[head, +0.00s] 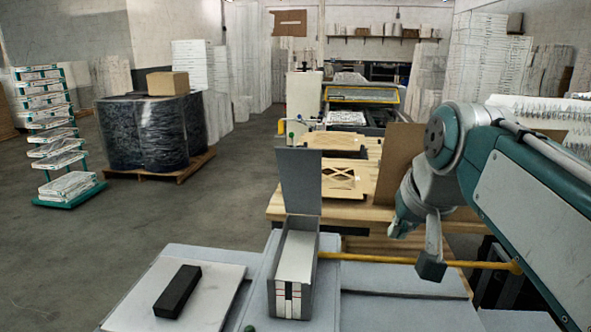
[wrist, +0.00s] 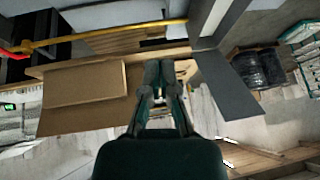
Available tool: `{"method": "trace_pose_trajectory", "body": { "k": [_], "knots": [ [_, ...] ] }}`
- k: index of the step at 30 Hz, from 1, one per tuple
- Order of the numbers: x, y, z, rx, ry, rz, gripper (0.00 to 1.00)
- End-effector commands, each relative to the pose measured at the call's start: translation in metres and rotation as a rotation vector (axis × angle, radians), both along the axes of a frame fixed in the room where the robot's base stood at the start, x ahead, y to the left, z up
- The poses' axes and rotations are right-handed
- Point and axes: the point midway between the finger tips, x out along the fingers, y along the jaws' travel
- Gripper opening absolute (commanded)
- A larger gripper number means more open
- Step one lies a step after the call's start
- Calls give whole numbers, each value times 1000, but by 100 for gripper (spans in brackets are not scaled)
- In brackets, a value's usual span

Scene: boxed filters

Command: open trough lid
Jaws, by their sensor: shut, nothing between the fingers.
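The trough (head: 311,283) is a narrow grey box on the grey bench, with white boxed items (head: 295,255) inside. Its grey lid (head: 300,181) stands upright at the far end, so the trough is open at the top. The lid also shows as a dark grey panel in the wrist view (wrist: 229,86). My gripper (head: 430,268) is to the right of the trough, apart from it and the lid. In the wrist view my gripper (wrist: 159,72) has its fingers together and empty.
A black block (head: 178,291) lies on a pale board (head: 220,290) at left. A wooden table (head: 350,213) stands beyond. Open floor (head: 190,215) lies to the left.

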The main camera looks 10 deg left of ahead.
Motion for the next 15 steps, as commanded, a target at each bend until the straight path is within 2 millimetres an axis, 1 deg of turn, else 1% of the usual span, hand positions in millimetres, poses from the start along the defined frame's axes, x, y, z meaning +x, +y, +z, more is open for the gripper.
{"method": "trace_pose_trajectory", "body": {
  "k": [1, 3, 9, 12, 15],
  "knots": [
    [-12, -4, -10, -7, -1, -4, 0],
    [-24, -9, -24, -17, -2, -7, 0],
    [-55, -17, -68, -30, -30, -20, 0],
    [-64, -16, -92, -19, -63, -31, 0],
    [-64, -9, -112, 19, -123, -50, 0]
  ]
}}
